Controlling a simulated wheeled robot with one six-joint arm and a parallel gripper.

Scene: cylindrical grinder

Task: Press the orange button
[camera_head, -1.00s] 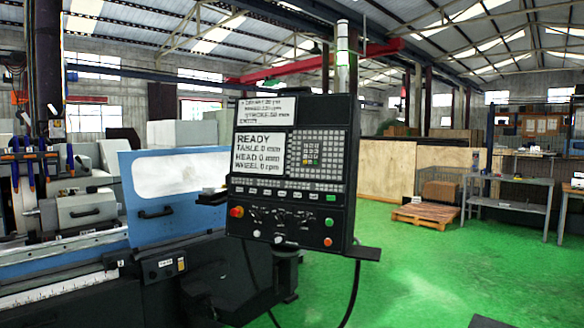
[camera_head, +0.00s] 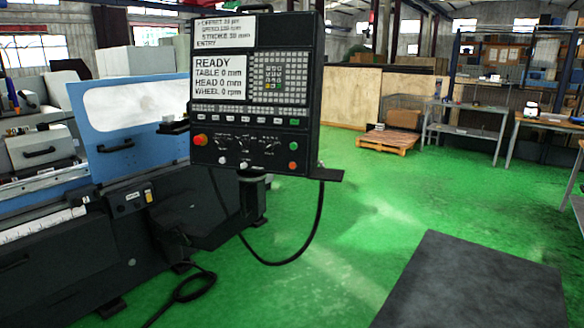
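The machine's black control panel (camera_head: 256,125) stands upright left of centre, with a screen reading READY and a keypad. On its lower right is a small round orange button (camera_head: 292,165), just below a green button (camera_head: 293,146). At the panel's lower left is a larger red-orange knob (camera_head: 200,140). Small white buttons and dials lie between them. The orange button is in plain view with nothing in front of it. My gripper is not in view.
A black shelf (camera_head: 326,174) juts from the panel's lower right, with a cable hanging near the green floor. The blue-doored grinder (camera_head: 130,125) is at left. A dark flat surface (camera_head: 480,285) fills the lower right. Open floor lies between it and the panel.

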